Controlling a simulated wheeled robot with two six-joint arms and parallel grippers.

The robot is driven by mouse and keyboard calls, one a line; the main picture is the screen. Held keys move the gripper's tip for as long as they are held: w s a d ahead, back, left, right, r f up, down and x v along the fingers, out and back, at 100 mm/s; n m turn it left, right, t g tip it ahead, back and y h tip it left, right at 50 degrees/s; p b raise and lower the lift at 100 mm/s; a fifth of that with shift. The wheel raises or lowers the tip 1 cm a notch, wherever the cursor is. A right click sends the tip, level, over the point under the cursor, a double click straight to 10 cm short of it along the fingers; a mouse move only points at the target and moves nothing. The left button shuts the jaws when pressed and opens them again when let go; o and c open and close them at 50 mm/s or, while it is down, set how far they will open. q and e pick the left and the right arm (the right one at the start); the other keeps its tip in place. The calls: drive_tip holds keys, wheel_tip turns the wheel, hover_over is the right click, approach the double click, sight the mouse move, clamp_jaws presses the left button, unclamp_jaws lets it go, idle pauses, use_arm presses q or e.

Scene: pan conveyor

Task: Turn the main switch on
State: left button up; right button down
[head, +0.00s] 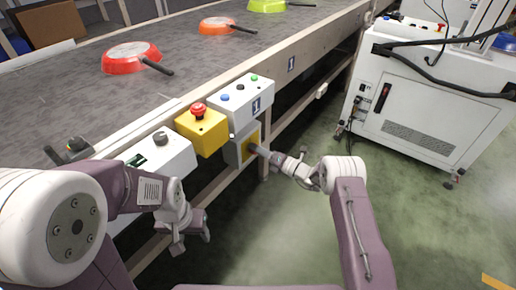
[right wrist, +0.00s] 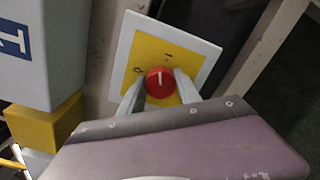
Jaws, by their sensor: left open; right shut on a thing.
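The main switch is a red round knob (right wrist: 160,82) on a yellow plate (right wrist: 190,50) with a white surround. The knob's white line stands about upright in the right wrist view, with small marks to its left and above it. My right gripper (right wrist: 158,88) has a finger on each side of the knob and is shut on it. My left gripper (head: 190,240) is open and empty, low in front of the conveyor frame.
A yellow emergency-stop box (head: 202,133) and a button box (head: 240,98) sit beside the switch on the conveyor edge. Red (head: 131,56) and orange (head: 216,25) pans lie on the belt (head: 80,100). A white cabinet (head: 420,100) stands right. Green floor between is clear.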

drive_tip(key=shift+m+p, duration=0.4)
drive_tip(key=shift+m, duration=1.5)
drive_tip(key=shift+f, duration=0.1)
drive_tip(key=c, duration=0.9)
unclamp_jaws()
drive_tip(key=shift+o, duration=0.2)
drive_tip(key=p+v, duration=0.3)
drive_tip(key=v, duration=0.6)
drive_tip(key=shift+p, duration=0.4)
